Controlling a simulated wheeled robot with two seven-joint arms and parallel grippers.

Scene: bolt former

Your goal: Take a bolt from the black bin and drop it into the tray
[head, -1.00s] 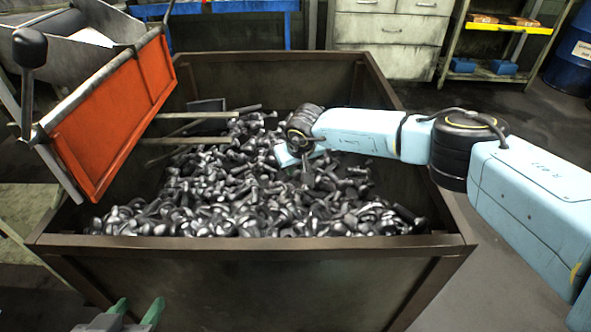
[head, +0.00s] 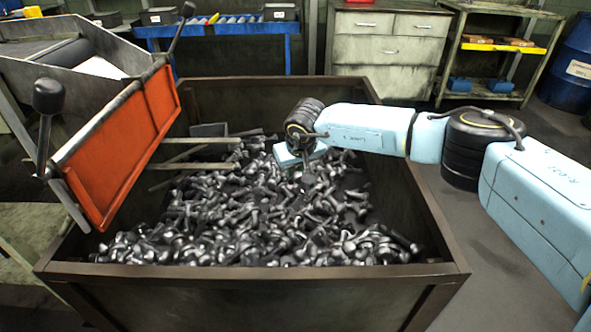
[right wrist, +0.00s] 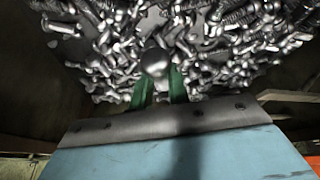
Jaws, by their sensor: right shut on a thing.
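The black bin (head: 250,281) stands in the middle of the head view, holding a heap of dark metal bolts (head: 250,215). My right gripper (head: 305,170) is over the back right part of the heap, its fingertips hard to make out in the head view. In the right wrist view its green fingers (right wrist: 161,82) are shut on a bolt (right wrist: 155,61), whose round head shows at the fingertips. More bolts fill the background there. A grey metal tray-like part (head: 95,62) with an orange front is at upper left; I cannot tell if it is the task's tray. My left gripper is out of view.
The orange panel (head: 120,140) and a black-knobbed lever (head: 47,97) overhang the bin's left side. Bars (head: 195,152) reach over the bolts from the left. A blue bench (head: 225,30), grey drawers (head: 388,45) and a shelf stand behind. Floor is clear at right.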

